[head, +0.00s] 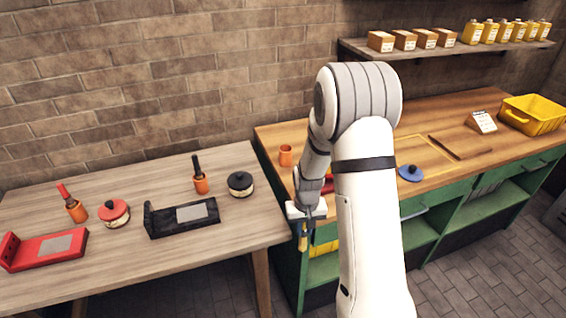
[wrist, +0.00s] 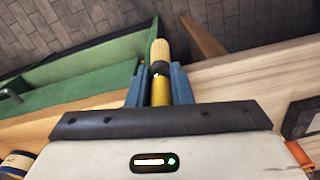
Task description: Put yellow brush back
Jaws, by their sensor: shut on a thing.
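The yellow brush (wrist: 160,92) is held between the blue fingers of my gripper (wrist: 160,80) in the wrist view; its pale bristle end points away from the palm. In the head view my gripper (head: 303,232) hangs near the front left corner of the green workbench, with a bit of the yellow brush (head: 302,243) showing below it. An empty-looking orange cup (head: 286,155) stands on the bench behind my arm. On the left table, one orange cup (head: 201,185) holds a black-handled brush and another orange cup (head: 77,212) holds a red-handled one.
The wooden table (head: 130,190) also carries a red-lidded pot (head: 113,213), a black-lidded pot (head: 240,184), a black stand (head: 182,217) and a red stand (head: 42,250). On the bench are a blue-lidded pot (head: 411,173) and a yellow bin (head: 531,115). My arm hides part of the bench.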

